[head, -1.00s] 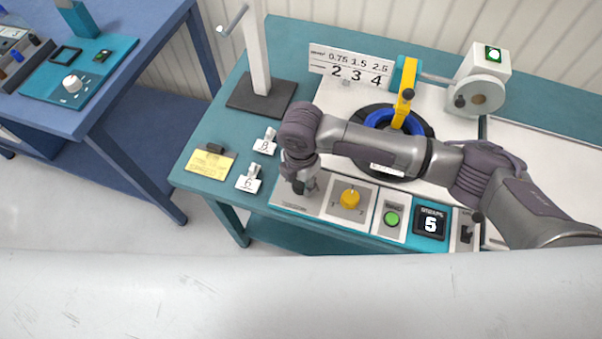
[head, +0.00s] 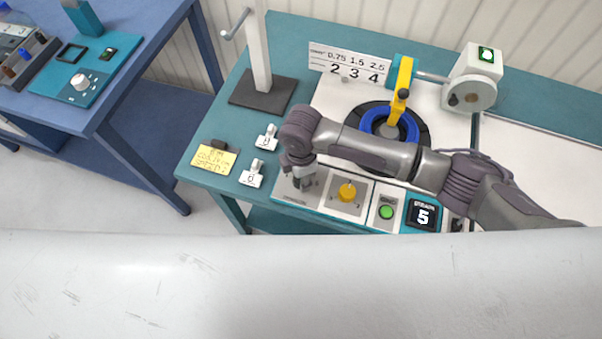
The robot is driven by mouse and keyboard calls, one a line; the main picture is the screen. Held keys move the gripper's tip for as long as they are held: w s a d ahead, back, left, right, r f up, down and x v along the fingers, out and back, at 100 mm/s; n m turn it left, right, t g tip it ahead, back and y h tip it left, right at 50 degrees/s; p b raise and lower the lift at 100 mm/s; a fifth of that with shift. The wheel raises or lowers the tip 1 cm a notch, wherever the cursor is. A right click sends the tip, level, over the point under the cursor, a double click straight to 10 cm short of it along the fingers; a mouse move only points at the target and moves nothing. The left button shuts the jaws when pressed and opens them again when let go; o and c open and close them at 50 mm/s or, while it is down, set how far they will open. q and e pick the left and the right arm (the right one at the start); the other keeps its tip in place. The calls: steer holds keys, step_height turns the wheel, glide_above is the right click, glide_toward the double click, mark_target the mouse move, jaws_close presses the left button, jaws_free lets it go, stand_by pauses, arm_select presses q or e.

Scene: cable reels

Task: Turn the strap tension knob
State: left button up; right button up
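My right gripper (head: 300,181) points down at the leftmost panel (head: 283,187) on the front edge of the teal bench. The gripper covers most of this panel, and any knob under it is hidden. I cannot tell whether the fingers are open or closed on something. A yellow knob (head: 346,191) stands on the panel just right of the gripper, apart from it. The small panel lettering is too blurred to read, so I cannot tell which knob is for strap tension. My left gripper is not in view.
A green button (head: 386,212) and a display reading 5 (head: 422,215) sit further right. A blue reel (head: 370,120) is behind my arm. A blue bench (head: 120,80) is at far left.

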steer(key=o, duration=1.1)
steer(key=shift+o, duration=0.2)
step_height(320, 180, up, 12)
